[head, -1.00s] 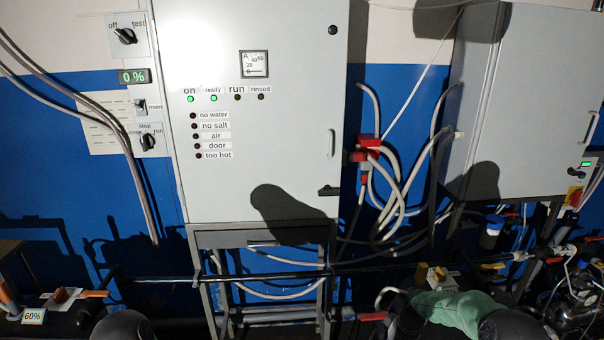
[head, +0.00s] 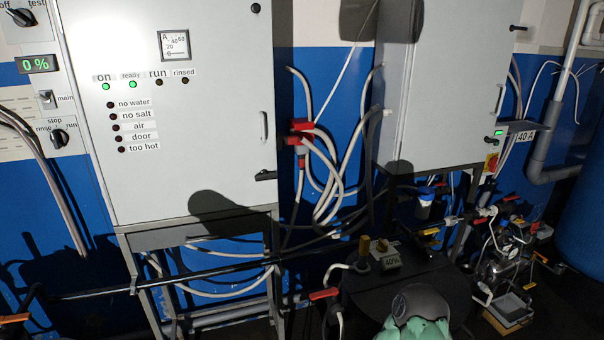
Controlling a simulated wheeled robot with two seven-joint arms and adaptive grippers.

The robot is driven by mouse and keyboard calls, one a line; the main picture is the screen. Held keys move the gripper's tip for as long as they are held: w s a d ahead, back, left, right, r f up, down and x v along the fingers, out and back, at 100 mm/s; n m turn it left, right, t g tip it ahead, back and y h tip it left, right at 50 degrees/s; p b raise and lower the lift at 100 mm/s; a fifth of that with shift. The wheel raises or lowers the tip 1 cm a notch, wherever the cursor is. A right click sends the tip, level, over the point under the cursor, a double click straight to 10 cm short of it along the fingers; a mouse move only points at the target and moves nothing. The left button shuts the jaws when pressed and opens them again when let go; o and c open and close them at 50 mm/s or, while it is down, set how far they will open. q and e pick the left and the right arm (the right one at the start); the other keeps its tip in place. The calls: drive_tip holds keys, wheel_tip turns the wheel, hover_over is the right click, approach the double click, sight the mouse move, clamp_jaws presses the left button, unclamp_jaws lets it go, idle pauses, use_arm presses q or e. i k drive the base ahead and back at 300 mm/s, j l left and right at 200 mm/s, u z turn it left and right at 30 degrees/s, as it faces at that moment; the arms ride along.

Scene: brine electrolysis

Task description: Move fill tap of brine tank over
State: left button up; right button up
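Yellow-topped fittings (head: 364,246) stand at the tank's back edge, and a yellow handle (head: 430,231) is on the piping behind. I cannot tell which of these is the fill tap. A rounded grey and green part at the bottom edge covers some of the tank. No fingertips of my left or right gripper show.
A grey cabinet (head: 180,120) with indicator lamps stands at left, and another grey cabinet (head: 445,90) at right. A dark horizontal pipe (head: 210,275) crosses low down. Hoses hang between the cabinets. A pump (head: 500,265) and small trays (head: 508,308) are at right.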

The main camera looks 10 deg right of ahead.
sight(421, 233)
drive_tip(key=i+l+z, duration=0.1)
drive_tip(key=z, duration=0.35)
drive_tip(key=i+l+z, duration=0.1)
drive_tip(key=z, duration=0.3)
drive_tip(key=i+z, duration=0.15)
drive_tip(key=z, duration=0.3)
